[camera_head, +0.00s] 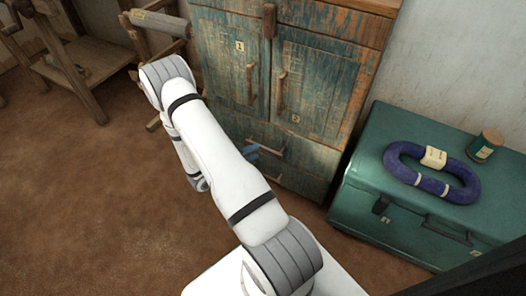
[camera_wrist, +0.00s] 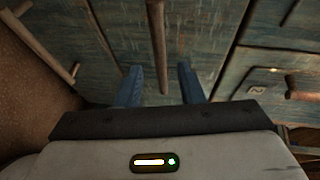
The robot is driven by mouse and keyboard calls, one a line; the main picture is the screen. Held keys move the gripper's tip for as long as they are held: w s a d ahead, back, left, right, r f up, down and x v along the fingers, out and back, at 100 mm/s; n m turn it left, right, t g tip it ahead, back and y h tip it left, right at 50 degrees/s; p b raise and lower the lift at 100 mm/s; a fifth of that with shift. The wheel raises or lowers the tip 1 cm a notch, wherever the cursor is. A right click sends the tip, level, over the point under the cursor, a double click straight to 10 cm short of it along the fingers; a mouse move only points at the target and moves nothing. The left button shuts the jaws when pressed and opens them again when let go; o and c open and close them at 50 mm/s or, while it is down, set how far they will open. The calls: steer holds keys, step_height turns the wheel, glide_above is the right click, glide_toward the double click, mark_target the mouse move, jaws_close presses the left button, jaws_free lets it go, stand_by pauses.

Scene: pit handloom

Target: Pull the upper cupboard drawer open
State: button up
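The upper drawer (camera_head: 295,153) is in the weathered blue-green wooden cupboard, just below its two doors, and looks closed. Its wooden bar handle (camera_head: 273,151) shows just right of my arm in the head view. In the wrist view the handle (camera_wrist: 158,42) runs from the top edge down toward the gap between my fingers. My gripper (camera_wrist: 160,85) is open, with one blue finger on each side of the handle's line. I cannot tell whether either finger touches it. In the head view only a blue part of my gripper (camera_head: 252,152) shows beside the handle; my arm hides the rest.
Another bar handle (camera_wrist: 40,45) lies left in the wrist view, on the lower drawer. The cupboard doors (camera_head: 318,85) above look shut. A green trunk (camera_head: 355,205) with a blue yarn hank (camera_head: 405,170) and a small spool (camera_head: 485,146) stands right. Bare earth floor lies left.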

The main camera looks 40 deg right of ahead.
mark_target(263, 147)
steer(key=d, duration=0.2)
steer(key=d+f+b, duration=0.1)
steer(key=d, duration=0.2)
steer(key=shift+d+b, duration=0.15)
steer(key=shift+b, duration=0.15)
steer(key=shift+c, duration=0.5)
jaws_close()
